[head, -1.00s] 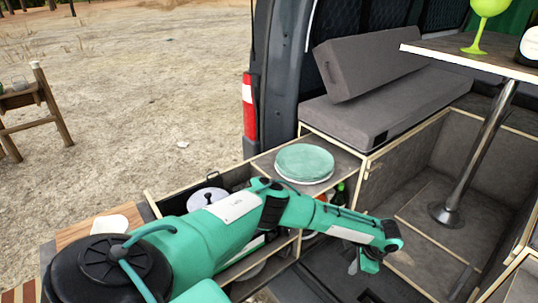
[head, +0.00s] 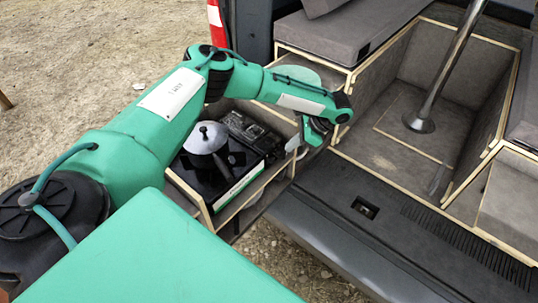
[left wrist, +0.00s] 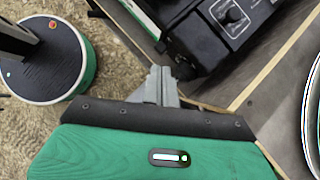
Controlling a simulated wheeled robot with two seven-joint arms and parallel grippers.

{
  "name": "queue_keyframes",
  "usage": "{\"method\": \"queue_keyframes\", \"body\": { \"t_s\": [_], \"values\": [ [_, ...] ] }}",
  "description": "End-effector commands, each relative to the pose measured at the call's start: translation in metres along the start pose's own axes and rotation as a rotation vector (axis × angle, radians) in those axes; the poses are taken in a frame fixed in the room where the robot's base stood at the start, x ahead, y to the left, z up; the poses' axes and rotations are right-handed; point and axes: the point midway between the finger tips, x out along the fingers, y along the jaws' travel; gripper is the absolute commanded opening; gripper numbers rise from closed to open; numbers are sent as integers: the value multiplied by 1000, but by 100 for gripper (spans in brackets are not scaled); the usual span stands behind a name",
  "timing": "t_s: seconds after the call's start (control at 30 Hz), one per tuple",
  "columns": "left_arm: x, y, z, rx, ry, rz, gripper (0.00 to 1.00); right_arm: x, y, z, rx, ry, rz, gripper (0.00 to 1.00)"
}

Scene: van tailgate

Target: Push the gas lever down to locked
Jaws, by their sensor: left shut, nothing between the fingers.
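A black camping stove (head: 224,160) sits in the pulled-out drawer, with a lidded pot (head: 205,137) on it. I cannot make out the gas lever for certain; a dark part (left wrist: 184,66) at the stove's near corner lies just beside the fingertips. My left gripper (left wrist: 159,74) is shut and empty, close to that corner; I cannot tell if it touches. My right gripper is not in view.
The wooden drawer edge (left wrist: 277,58) runs close to the fingers. The van's sill (head: 345,235) and a table post (head: 448,70) are to the right.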

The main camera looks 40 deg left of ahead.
Motion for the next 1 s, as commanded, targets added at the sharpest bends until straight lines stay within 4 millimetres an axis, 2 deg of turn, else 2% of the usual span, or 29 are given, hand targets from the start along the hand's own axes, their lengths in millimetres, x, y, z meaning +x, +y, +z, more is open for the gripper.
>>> {"method": "queue_keyframes", "body": {
  "t_s": [0.1,0.23,0.6,0.8,1.0],
  "values": [
    [2,0,0,-1,0,0,0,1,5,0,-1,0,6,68],
    [11,0,-1,-1,-1,0,0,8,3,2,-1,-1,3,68],
    [56,0,-2,-2,1,0,0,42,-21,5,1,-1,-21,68],
    [69,0,-1,-1,0,-1,0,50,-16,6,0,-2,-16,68],
    [72,0,0,-1,-1,1,0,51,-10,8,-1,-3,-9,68]
  ]
}}
